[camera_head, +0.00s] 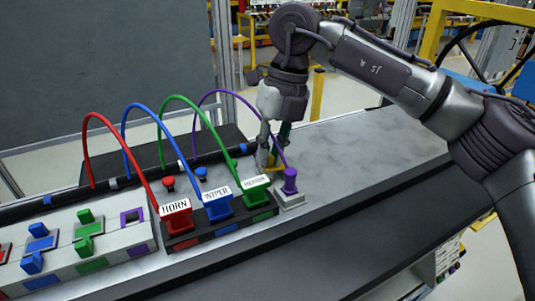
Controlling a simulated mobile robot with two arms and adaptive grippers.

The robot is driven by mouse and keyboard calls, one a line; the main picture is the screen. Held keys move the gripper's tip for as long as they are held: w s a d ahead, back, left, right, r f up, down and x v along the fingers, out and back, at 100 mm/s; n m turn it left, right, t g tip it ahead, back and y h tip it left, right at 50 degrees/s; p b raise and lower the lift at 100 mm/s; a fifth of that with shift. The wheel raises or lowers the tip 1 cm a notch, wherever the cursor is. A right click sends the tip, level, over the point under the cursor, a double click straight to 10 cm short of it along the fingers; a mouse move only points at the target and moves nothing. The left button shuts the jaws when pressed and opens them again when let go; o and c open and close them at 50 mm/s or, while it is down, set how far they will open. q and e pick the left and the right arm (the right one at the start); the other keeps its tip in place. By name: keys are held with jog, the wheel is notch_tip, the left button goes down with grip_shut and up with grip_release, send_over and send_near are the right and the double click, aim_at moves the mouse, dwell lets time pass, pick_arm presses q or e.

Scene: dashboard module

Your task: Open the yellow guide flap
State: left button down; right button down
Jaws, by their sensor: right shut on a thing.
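My right gripper (273,158) reaches down from above at the back of the bench, behind the green connector. It is shut on a small yellow part, the guide flap (273,169), of which only a little shows between and below the fingers. The green connector and its cable partly cover this spot, so I cannot tell how far the flap is turned. My left gripper is not in view.
Red HORN (175,214), blue WIPER (217,205) and green (256,190) connectors stand in a dark holder with looping cables. A purple plug (290,182) sits beside them. A socket panel (75,252) lies left. The grey bench top (375,145) at right is clear.

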jog(key=shift+w+d+r+g+y, duration=0.2)
jog(key=shift+d+g+y, duration=0.25)
jog(key=shift+y, duration=0.55)
jog(key=shift+w+d+r+g+y, duration=0.2)
jog(key=shift+d+g+y, duration=0.2)
jog(key=shift+y, duration=0.6)
jog(key=c, duration=1.1)
grip_release()
jog(key=shift+d, duration=0.1)
jog(key=v, duration=1.2)
jog(key=shift+d+f, duration=0.1)
jog(key=shift+d, duration=0.05)
